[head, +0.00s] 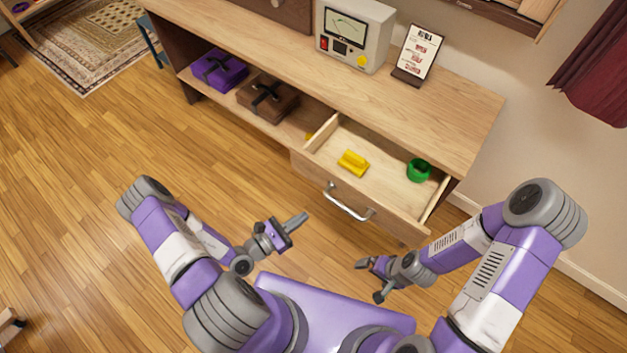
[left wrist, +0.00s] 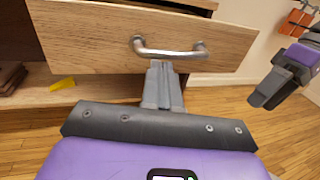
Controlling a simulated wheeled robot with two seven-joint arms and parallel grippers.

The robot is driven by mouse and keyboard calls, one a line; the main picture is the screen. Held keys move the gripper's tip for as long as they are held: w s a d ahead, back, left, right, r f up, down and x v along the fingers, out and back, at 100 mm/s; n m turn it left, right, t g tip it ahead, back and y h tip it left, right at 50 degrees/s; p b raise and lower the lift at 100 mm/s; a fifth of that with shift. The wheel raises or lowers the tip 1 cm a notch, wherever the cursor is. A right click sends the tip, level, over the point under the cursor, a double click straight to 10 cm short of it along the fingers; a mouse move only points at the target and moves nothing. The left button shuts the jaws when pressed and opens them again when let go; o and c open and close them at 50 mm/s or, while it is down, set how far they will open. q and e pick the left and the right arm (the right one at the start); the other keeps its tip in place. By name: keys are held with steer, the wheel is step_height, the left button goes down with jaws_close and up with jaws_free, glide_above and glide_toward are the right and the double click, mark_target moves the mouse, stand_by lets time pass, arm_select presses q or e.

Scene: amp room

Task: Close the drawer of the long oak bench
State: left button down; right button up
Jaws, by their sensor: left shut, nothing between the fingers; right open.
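The long oak bench (head: 455,115) stands against the wall in the head view. Its drawer (head: 385,190) is pulled out at the right end, with a yellow block (head: 353,162) and a green ring-shaped thing (head: 419,170) inside. The drawer's metal handle (head: 349,205) faces me; it also shows in the left wrist view (left wrist: 168,52). My left gripper (head: 298,221) is shut and empty, in front of the drawer and left of the handle in the head view. In the left wrist view its fingers (left wrist: 162,80) point at the drawer front, just below the handle. My right gripper (head: 366,264) is open, below the drawer front in the picture.
A meter box (head: 352,35) and a sign on a stand (head: 417,52) are on the bench top. A purple case (head: 220,70) and a brown case (head: 267,98) lie on the open shelf left of the drawer. The wood floor (head: 90,150) on the left is clear.

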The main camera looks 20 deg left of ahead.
arm_select(q)
steer(key=w+a+n+t+y, duration=0.1)
steer(key=a+n+t+y, duration=0.15)
steer(key=a+y, duration=0.2)
steer(key=b, duration=0.3)
glide_toward(319, 173)
steer(key=shift+n, duration=0.35)
steer(key=x, duration=0.6)
steer(key=shift+w, duration=0.1)
steer(key=shift+w+d, duration=0.1)
steer(key=shift+w, duration=0.2)
steer(key=shift+w+r, duration=0.1)
